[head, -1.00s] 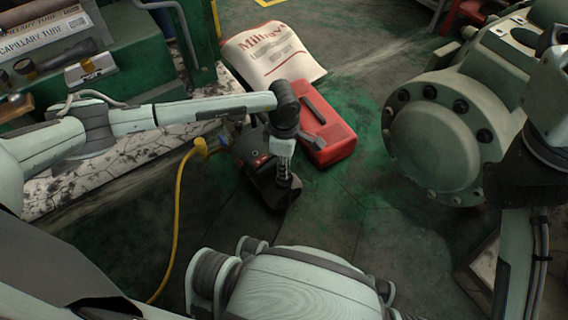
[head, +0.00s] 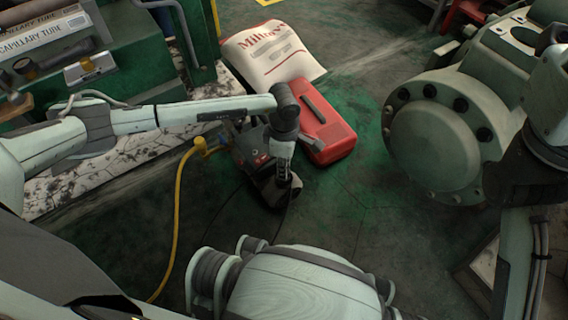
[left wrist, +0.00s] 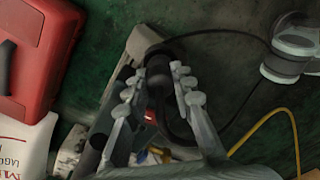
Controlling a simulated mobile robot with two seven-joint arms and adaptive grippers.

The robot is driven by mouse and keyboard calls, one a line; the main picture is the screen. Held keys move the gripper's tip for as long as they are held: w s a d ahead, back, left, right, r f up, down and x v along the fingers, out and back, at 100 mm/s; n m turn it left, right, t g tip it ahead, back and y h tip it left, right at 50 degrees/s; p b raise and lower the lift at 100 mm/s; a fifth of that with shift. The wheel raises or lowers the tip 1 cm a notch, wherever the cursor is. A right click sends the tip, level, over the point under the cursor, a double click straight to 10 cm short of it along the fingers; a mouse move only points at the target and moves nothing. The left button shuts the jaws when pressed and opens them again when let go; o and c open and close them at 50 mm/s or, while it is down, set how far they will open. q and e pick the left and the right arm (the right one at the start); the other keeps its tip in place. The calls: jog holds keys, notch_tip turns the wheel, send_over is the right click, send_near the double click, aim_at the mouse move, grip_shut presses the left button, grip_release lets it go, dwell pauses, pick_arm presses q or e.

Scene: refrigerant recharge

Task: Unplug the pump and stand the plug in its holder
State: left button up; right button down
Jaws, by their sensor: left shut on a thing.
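My left gripper (head: 284,176) is low over the dark pump (head: 252,160) in the head view, and its arm hides part of the pump. In the left wrist view my left gripper (left wrist: 158,88) is shut on a black plug (left wrist: 158,70). A thin black cable (left wrist: 222,33) loops away to the right. The plug is above or against a pale, narrow block (left wrist: 142,44); I cannot tell whether they touch. I cannot make out the plug's holder. My right arm stands at the right edge of the head view; its gripper is out of view.
A red case (head: 326,130) lies just right of the pump, and a white printed sack (head: 272,55) is behind it. A yellow hose (head: 177,215) runs along the floor on the left. A large green flanged machine (head: 435,140) stands at the right. The floor between is mostly clear.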

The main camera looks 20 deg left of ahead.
pick_arm(q)
jog(key=shift+f, duration=1)
jog(key=o, duration=1.1)
notch_tip(320, 180, up, 12)
